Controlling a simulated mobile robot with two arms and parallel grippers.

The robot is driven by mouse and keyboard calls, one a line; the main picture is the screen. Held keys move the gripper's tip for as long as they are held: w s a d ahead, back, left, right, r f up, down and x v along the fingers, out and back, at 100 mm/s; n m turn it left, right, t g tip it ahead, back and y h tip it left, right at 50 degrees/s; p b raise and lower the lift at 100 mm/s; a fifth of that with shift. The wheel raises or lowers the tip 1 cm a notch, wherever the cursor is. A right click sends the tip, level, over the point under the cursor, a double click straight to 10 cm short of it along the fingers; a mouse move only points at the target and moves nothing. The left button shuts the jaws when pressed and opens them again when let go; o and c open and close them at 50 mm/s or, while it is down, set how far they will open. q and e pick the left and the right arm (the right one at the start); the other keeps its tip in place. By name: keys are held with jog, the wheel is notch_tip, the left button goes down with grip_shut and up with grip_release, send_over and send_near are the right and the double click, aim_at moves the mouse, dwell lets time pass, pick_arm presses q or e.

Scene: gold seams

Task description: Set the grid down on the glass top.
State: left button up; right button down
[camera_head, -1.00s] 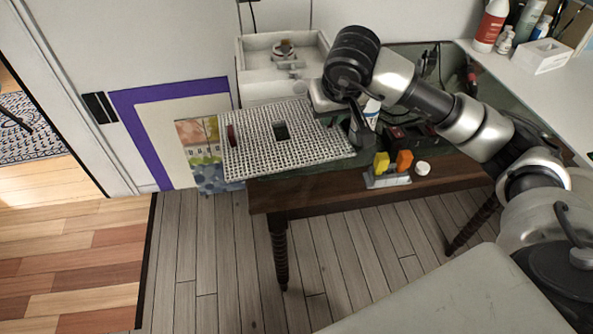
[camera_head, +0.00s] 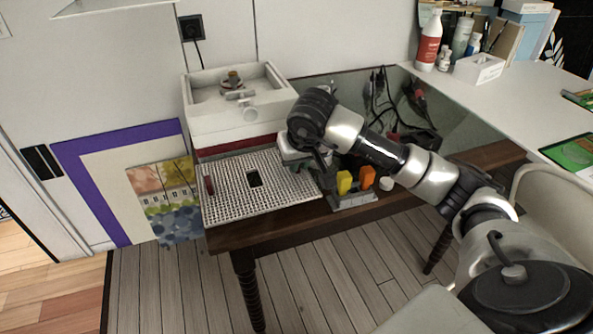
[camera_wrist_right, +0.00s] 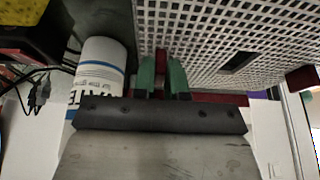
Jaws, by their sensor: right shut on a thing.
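The grid (camera_head: 225,205) is a pale, finely perforated panel with a dark rectangular hole and a small red handle-like piece near its left edge. My right gripper (camera_head: 310,164) is shut on its right edge; its green fingers (camera_wrist_right: 162,76) show in the right wrist view, with the grid (camera_wrist_right: 205,25) above them. The grid lies roughly level over the table's left end, in front of the white box. I cannot tell whether it touches the surface. The glass top (camera_head: 345,87) shows behind my arm; under the grid it is hidden. My left gripper is not in view.
A white box (camera_head: 234,126) with an open top stands behind the grid. Yellow and orange pieces (camera_head: 344,183) stand in a grey holder right of it. A white bottle (camera_wrist_right: 98,65) is close beside my right gripper. Cables and tools lie behind my arm.

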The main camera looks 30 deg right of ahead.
notch_tip(320, 180, down, 2)
jog(key=shift+f, duration=0.25)
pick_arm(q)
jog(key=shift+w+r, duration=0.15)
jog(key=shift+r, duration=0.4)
pick_arm(e)
jog(key=c, duration=1.2)
grip_release()
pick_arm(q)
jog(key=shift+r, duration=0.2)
pick_arm(e)
jog(key=shift+o, duration=0.2)
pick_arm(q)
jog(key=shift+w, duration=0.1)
pick_arm(e)
jog(key=shift+s+r, duration=0.1)
jog(key=shift+r, duration=0.3)
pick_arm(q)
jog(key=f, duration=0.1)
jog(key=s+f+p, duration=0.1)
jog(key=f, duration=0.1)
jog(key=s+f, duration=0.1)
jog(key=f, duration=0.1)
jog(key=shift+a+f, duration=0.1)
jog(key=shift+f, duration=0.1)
pick_arm(e)
jog(key=v, duration=1.1)
